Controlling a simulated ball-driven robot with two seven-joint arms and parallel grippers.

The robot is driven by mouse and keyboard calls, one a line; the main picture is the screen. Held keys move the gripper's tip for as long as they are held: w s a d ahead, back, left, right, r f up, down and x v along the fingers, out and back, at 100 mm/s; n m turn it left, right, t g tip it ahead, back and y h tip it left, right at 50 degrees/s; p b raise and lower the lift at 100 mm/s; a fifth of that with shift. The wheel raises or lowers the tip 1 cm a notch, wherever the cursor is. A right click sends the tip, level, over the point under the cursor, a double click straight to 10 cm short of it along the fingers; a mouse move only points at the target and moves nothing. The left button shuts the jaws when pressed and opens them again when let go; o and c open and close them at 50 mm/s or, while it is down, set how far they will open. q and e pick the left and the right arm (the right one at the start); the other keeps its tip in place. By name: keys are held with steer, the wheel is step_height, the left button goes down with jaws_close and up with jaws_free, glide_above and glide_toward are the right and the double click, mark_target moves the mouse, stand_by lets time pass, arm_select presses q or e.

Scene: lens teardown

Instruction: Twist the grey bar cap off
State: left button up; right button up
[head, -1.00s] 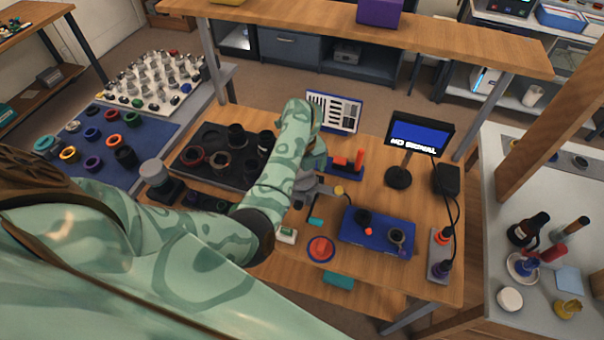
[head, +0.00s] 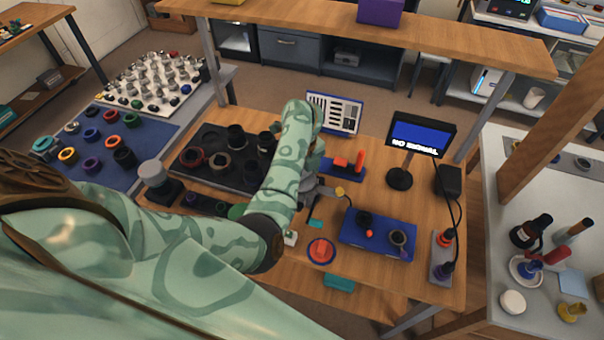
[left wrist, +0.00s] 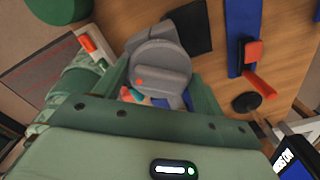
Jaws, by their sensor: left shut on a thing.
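The grey bar cap (left wrist: 161,68) is a round grey disc with a raised bar across it and a small orange dot. It shows in the middle of the left wrist view, on a grey body. My left gripper (left wrist: 155,78) has its green fingers on both sides of the cap and is shut on it. In the head view my left gripper (head: 312,186) is largely hidden behind my own forearm, and the cap cannot be made out clearly there. My right gripper is not in view.
Right of my gripper are a red clamp (head: 349,163) on a blue base, a blue tray (head: 376,236) with dark parts, and a monitor (head: 421,133) reading "NO SIGNAL". A red round dish (head: 321,251) lies in front. A black tray (head: 212,172) of rings stands left.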

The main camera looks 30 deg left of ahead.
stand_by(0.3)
arm_select(q)
steer(key=shift+f+n+b, duration=0.1)
steer(key=shift+n+b, duration=0.55)
steer(key=shift+n, duration=0.65)
steer(key=shift+n+b, duration=0.5)
steer(key=shift+n, duration=1)
